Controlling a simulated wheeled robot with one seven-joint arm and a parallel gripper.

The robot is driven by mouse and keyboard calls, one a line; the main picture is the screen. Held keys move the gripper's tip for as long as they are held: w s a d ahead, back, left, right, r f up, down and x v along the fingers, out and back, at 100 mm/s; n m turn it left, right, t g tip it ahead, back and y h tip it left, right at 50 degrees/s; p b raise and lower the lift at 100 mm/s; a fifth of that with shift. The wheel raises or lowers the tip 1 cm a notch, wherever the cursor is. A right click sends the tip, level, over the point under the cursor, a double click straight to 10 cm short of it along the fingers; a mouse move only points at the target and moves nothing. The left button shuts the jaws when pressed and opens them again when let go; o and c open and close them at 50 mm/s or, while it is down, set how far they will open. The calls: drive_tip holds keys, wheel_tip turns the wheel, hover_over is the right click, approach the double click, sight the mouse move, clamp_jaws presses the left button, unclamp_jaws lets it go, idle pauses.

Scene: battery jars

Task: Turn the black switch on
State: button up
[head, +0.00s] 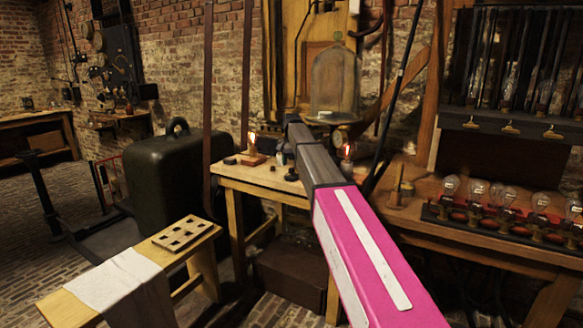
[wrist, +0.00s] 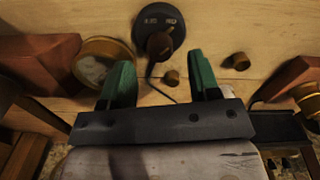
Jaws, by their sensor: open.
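The black switch (wrist: 150,18) shows at the top of the wrist view as a round black base on the pale wooden table, with small light markings. Its dark brown knob or lever (wrist: 160,46) points toward my gripper. My gripper (wrist: 161,66) has two green fingers spread apart with nothing between them, just short of the knob and on either side of its line. No contact with the knob is visible. In the head view my pink and grey arm reaches over the wooden table (head: 228,171). There the fingers are not visible, and I cannot clearly make out the switch.
Reddish wooden blocks (wrist: 38,62) flank both sides. The head view shows a glass dome (head: 335,82) and lit bulbs (head: 252,140) near the arm.

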sight(292, 168)
wheel_tip(292, 168, up, 8)
idle(0.5)
